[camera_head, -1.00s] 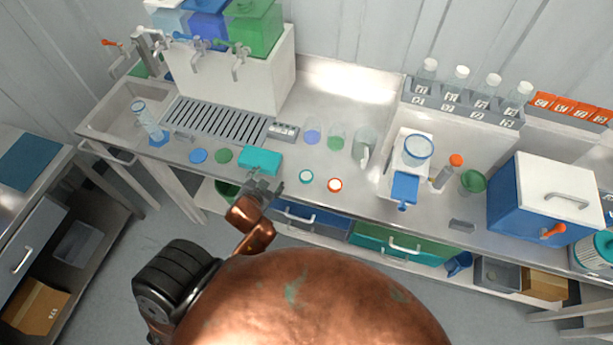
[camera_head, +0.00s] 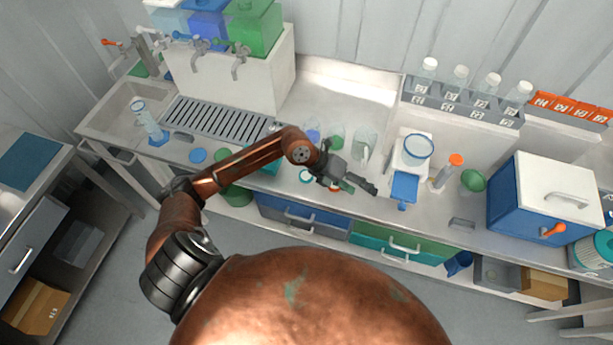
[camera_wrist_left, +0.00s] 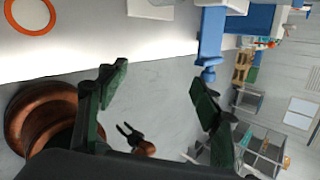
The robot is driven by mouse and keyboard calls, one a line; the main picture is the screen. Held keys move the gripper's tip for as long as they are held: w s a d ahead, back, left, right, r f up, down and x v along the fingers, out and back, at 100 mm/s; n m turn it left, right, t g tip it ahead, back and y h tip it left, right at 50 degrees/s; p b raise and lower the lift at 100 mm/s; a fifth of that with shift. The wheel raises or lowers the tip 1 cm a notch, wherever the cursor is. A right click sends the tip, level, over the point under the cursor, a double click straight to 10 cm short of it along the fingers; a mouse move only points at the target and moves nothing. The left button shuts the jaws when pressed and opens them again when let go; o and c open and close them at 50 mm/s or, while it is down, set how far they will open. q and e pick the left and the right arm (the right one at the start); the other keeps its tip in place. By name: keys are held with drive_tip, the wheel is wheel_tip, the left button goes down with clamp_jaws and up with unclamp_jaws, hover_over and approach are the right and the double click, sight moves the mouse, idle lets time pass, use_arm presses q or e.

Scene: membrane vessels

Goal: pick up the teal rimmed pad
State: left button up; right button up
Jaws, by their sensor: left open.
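The teal rimmed pad (camera_head: 305,176) is a small white disc with a teal rim. It lies on the counter near its front edge, partly covered by my left gripper's wrist in the head view. I do not see it in the wrist view. My left gripper (camera_head: 361,187) is open and empty, with its fingers to the right of the pad, pointing right. Its spread fingers (camera_wrist_left: 160,75) also show in the wrist view. A small dark claw (camera_wrist_left: 130,134) on a copper link, seemingly my right gripper, shows there too; its opening is too small to judge.
An orange rimmed pad (camera_wrist_left: 31,15) lies beside the teal one, mostly hidden under my gripper in the head view. A blue disc (camera_head: 198,155) lies left. A glass beaker (camera_head: 365,142) stands behind the gripper. A white device with a blue front (camera_head: 404,188) stands right.

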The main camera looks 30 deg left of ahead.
use_arm(q)
drive_tip(key=w+a+f+g+y, duration=0.15)
drive_tip(key=a+f+y, duration=0.35)
drive_tip(key=a, duration=0.7)
drive_tip(key=n+y, duration=0.1)
drive_tip(key=y, duration=0.3)
approach(306, 175)
drive_tip(key=shift+w+d+f, duration=0.25)
drive_tip(key=shift+w+f, duration=0.1)
drive_tip(key=shift+w, duration=0.1)
drive_tip(key=shift+a+f+g, duration=0.2)
drive_tip(key=shift+f+g, duration=0.05)
drive_tip(key=shift+f, duration=0.6)
drive_tip(key=f, duration=0.2)
drive_tip(key=f+p, duration=0.1)
drive_tip(key=f, duration=0.2)
drive_tip(key=shift+w+a+f, duration=0.15)
drive_tip(key=shift+w+f, duration=0.2)
drive_tip(key=shift+f, duration=0.05)
drive_tip(key=shift+c, duration=0.3)
drive_tip(key=c, duration=0.9)
drive_tip(key=shift+r, duration=0.1)
